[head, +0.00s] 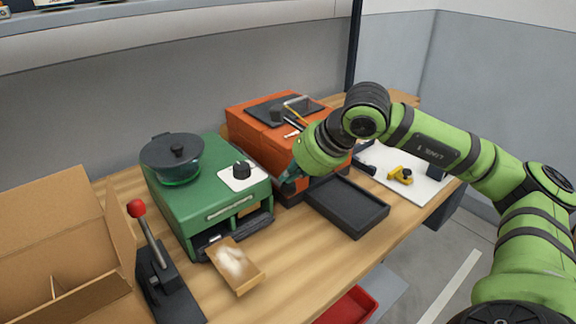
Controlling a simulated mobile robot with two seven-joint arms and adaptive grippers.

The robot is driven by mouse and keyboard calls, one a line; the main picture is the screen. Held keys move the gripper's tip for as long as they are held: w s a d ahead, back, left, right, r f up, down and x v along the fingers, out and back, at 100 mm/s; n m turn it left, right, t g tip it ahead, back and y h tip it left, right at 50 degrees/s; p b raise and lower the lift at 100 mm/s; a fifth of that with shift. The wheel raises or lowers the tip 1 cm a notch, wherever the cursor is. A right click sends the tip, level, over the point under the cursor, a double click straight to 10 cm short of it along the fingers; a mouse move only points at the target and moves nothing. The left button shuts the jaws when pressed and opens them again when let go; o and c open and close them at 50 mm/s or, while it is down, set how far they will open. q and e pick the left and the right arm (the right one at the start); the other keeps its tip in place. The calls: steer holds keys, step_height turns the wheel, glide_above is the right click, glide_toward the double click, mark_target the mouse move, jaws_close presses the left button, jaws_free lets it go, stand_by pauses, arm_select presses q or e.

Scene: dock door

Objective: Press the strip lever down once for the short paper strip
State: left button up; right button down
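An orange box-shaped machine (258,137) stands at the back of the wooden bench, with a dark plate and a thin yellow-and-metal handle (297,103) on top. My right gripper (286,184) is low at its front, close to the green machine's right side; whether it touches anything is unclear, and its fingers are too small and dark to read. A separate red-knobbed lever (146,227) stands raised on a black base at the front left. I cannot tell which is the strip lever. No paper strip can be clearly made out. My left gripper is out of view.
An open cardboard box (60,235) fills the left. A white board (425,190) lies right.

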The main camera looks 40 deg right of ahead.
steer(key=shift+w+r+p, duration=0.2)
steer(key=shift+r+p, duration=0.55)
steer(key=shift+r, duration=0.3)
steer(key=shift+w+r+p, duration=0.2)
steer(key=shift+r+p, duration=0.55)
steer(key=shift+r, duration=0.25)
steer(key=shift+r, duration=0.1)
steer(key=r+p, duration=0.4)
steer(key=shift+w+r, duration=0.35)
steer(key=shift+r, duration=0.05)
steer(key=shift+r, duration=0.1)
